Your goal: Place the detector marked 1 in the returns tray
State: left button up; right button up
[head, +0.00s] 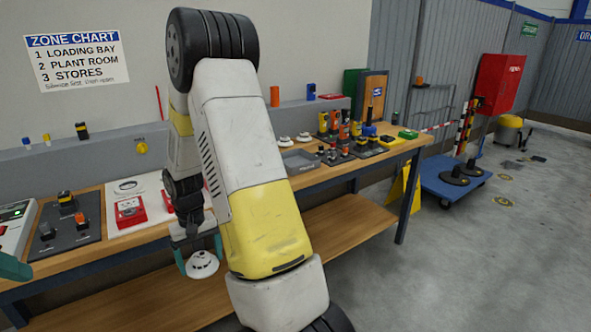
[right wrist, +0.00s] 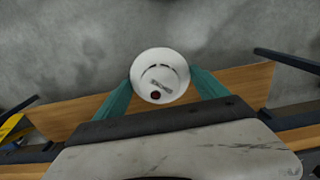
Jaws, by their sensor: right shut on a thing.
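My right gripper (head: 200,256) is shut on a round white detector (head: 202,265), held in front of the bench's front edge. In the right wrist view the detector (right wrist: 160,76) sits between the two teal fingers, with a dark red dot and a small label I cannot read. A shallow grey tray (head: 300,160), which looks like the returns tray, lies on the bench to the right of my right arm and seems empty. Two more white detectors (head: 283,141) (head: 303,137) are behind it. A teal finger of my left gripper (head: 13,268) shows at the left edge; its opening is hidden.
The wooden bench (head: 395,150) also carries a white panel with red call points (head: 130,211), a dark board with switches (head: 68,228) and several radios or tools (head: 345,135). A lower shelf (head: 150,290) runs below. My right arm hides the bench's middle.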

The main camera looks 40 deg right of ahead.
aim_at(297, 165)
jog(key=i+l+z, duration=0.1)
jog(key=l+z, duration=0.15)
jog(key=i+l+z, duration=0.2)
jog(key=l, duration=0.2)
jog(key=i+l+z, duration=0.25)
jog(key=k+l, duration=0.1)
